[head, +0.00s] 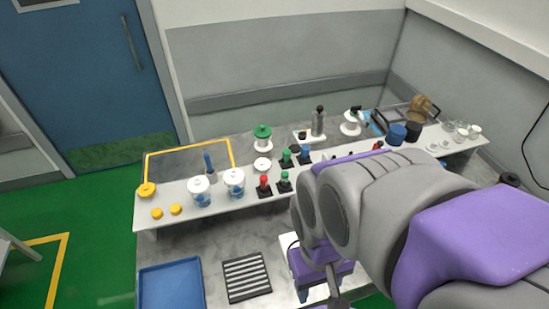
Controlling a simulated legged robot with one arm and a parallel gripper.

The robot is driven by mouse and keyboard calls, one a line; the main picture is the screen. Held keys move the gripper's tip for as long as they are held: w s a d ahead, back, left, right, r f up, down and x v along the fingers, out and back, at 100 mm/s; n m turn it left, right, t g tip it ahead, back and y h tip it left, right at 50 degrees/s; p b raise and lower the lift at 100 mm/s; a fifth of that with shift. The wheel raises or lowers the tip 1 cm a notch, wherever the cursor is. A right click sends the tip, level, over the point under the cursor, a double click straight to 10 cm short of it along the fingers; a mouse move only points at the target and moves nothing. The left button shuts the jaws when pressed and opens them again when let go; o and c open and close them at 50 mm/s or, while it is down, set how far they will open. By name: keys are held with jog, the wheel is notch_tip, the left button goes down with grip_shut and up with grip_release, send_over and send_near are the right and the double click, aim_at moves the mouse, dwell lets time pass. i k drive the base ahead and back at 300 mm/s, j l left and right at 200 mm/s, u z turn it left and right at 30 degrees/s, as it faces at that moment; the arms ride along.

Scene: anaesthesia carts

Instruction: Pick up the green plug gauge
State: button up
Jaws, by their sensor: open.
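Two green-topped pieces on dark square bases stand on the raised shelf; the nearer green piece (285,181) is right of a red one, and the farther green piece (287,157) is left of a blue one. I cannot tell which is the green plug gauge. My gripper (330,292) is open, low in the picture and in front of the shelf, apart from both green pieces. My arm hides part of it and the shelf's right-middle part.
Along the shelf (215,207) stand a red piece (264,185), a blue piece (305,154), two white-lidded jars (234,181), a green-topped white spool (263,137) and a grey bottle (319,121). Below lie a blue tray (171,285) and a slotted dark rack (246,277).

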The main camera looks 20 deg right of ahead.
aim_at(285, 174)
jog(key=l+z, duration=0.1)
jog(key=z, duration=0.25)
jog(key=k+l+z, duration=0.1)
jog(key=z, duration=0.2)
jog(key=l+z, duration=0.15)
jog(key=z, duration=0.2)
jog(key=k+j+u, duration=0.1)
jog(key=j, duration=0.25)
jog(key=k+j, duration=0.1)
jog(key=j, duration=0.3)
jog(key=k+j+u, duration=0.15)
jog(key=j, duration=0.2)
jog(key=i, duration=0.05)
